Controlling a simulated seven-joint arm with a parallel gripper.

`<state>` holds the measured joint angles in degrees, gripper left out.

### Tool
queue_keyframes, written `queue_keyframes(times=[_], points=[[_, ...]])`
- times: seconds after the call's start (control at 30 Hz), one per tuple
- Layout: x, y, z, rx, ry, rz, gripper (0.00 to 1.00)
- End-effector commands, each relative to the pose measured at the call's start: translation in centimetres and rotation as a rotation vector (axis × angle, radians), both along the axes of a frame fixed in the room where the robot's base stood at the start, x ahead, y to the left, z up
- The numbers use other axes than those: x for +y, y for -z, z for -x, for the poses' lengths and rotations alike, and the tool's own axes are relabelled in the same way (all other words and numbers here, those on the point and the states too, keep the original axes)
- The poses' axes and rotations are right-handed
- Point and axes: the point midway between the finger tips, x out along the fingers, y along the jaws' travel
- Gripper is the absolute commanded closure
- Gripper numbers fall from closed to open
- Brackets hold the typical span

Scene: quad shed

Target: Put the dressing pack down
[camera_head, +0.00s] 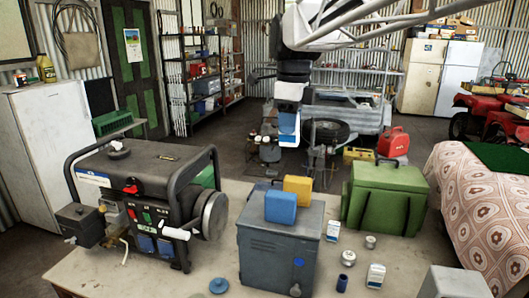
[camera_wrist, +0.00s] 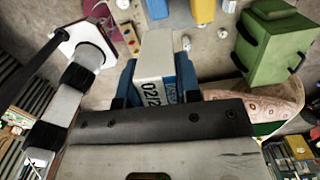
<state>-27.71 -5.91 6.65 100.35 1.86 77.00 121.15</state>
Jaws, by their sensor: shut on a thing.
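My gripper (camera_wrist: 155,84) is shut on the dressing pack (camera_wrist: 153,62), a pale pack with a blue label and printed digits, seen between the blue fingers in the wrist view. In the head view my gripper (camera_head: 287,122) hangs down from the arm at upper centre, beyond the table. The pale worktable (camera_head: 228,268) fills the foreground. Part of the pack is hidden by the gripper.
On the table stand a generator (camera_head: 140,200), a grey metal box (camera_head: 278,255) bearing a blue box (camera_head: 280,207) and a yellow box (camera_head: 298,187), and a green case (camera_head: 385,200). Small cartons (camera_head: 375,276) and tins (camera_head: 370,241) stand at front right.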

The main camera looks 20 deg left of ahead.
Motion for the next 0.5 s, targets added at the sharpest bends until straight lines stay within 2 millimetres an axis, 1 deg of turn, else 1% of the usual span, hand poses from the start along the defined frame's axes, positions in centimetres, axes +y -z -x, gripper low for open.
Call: queue_keyframes(times=[0.03,0.23,0.5], points=[[1.7,0.1,-0.4,0.002,-0.008,-0.002,0.91],[7.8,0.2,-1.2,0.001,-0.021,-0.014,0.91],[16.4,0.7,-1.4,0.003,-0.041,-0.028,0.91]])
